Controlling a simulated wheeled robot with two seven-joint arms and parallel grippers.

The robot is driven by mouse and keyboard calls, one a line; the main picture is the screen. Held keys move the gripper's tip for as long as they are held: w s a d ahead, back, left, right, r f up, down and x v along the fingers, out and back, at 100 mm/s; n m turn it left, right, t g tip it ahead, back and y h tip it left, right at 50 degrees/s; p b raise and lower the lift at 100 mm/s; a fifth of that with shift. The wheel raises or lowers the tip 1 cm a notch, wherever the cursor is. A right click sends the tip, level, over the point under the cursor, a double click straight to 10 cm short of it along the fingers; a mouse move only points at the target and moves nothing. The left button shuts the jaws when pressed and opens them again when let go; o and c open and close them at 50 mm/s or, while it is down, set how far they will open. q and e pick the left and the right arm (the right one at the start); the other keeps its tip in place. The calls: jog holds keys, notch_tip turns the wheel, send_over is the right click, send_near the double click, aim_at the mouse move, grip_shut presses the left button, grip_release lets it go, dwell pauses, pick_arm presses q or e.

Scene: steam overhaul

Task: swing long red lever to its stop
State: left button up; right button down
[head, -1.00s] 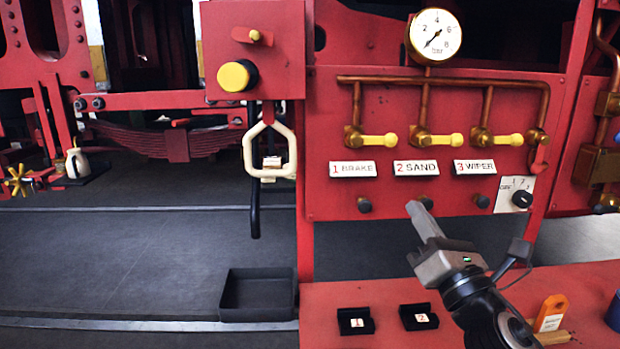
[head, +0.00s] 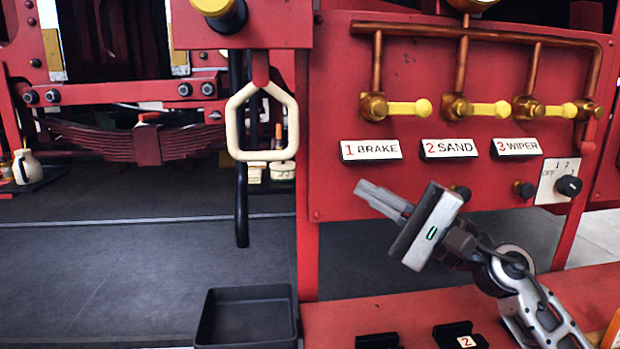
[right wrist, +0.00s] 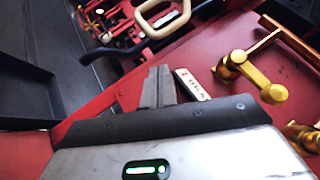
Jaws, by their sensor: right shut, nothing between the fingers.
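A red lever (head: 590,135) hangs down from the brass valve at the right end of the copper pipe on the red panel. I cannot tell whether it is the long red lever, as only a short length shows. My right gripper (head: 364,193) is shut and empty, in front of the panel below the BRAKE label, pointing up and left, well to the left of the lever. Its fingertips also show in the right wrist view (right wrist: 158,75), where the red lever does not show. My left gripper is not in view.
Three yellow-handled valves (head: 408,107) stand above the labels BRAKE (head: 371,150), SAND and WIPER. A rotary switch (head: 568,186) is at the right. A cream loop handle (head: 240,120) hangs at the left. A black bin (head: 207,325) and small black trays (head: 460,335) lie below.

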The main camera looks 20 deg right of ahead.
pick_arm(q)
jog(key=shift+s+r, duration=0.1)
pick_arm(e)
jog(key=shift+s, duration=0.15)
jog(key=shift+r, duration=0.1)
pick_arm(q)
jog(key=p, duration=0.2)
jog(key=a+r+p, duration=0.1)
jog(key=p, duration=0.2)
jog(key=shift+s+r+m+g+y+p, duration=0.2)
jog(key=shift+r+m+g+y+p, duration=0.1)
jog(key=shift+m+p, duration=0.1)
pick_arm(e)
jog(key=x, duration=1)
jog(key=shift+a, duration=0.15)
